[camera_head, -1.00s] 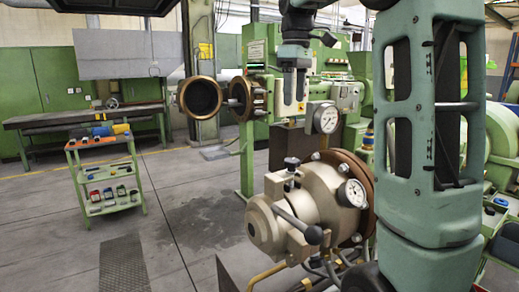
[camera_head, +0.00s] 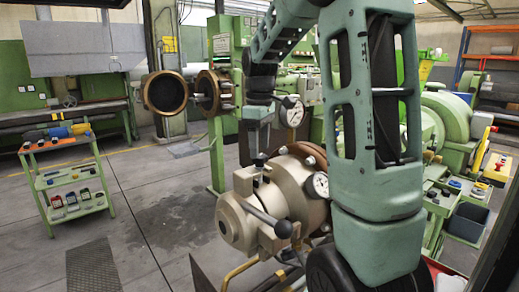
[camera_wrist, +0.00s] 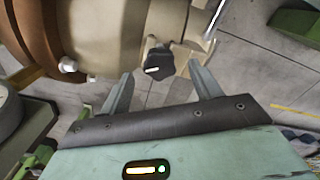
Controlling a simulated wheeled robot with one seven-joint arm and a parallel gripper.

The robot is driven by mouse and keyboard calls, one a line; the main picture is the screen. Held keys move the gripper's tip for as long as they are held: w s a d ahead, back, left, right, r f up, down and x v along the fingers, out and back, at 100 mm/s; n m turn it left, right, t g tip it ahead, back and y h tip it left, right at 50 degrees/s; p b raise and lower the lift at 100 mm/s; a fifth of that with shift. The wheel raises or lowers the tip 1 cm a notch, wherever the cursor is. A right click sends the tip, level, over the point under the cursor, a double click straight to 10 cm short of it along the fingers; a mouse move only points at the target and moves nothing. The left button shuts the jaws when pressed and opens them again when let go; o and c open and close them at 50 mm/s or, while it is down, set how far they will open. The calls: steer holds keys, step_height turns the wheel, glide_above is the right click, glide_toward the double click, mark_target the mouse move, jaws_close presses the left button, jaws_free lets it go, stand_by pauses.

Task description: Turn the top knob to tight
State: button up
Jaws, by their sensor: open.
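The top knob (camera_wrist: 158,62) is small and dark with a white mark on its face. It sits on the beige extruder head (camera_head: 237,212), which also shows in the wrist view (camera_wrist: 115,35). My gripper (camera_head: 260,158) is directly above the knob in the head view and hides most of it. In the wrist view my gripper (camera_wrist: 160,72) is open. The knob shows between its two fingertips, with clear gaps on both sides; I see no contact. The mark's setting cannot be read.
A lever with a dark ball end (camera_head: 283,229) sticks out from the head's front. A pressure gauge (camera_head: 317,185) is on its right side, and another gauge (camera_head: 291,111) stands behind. A green tool cart (camera_head: 72,187) stands at the left. The floor between is clear.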

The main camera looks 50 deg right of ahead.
steer(key=shift+f, duration=1.1)
steer(key=c, duration=1)
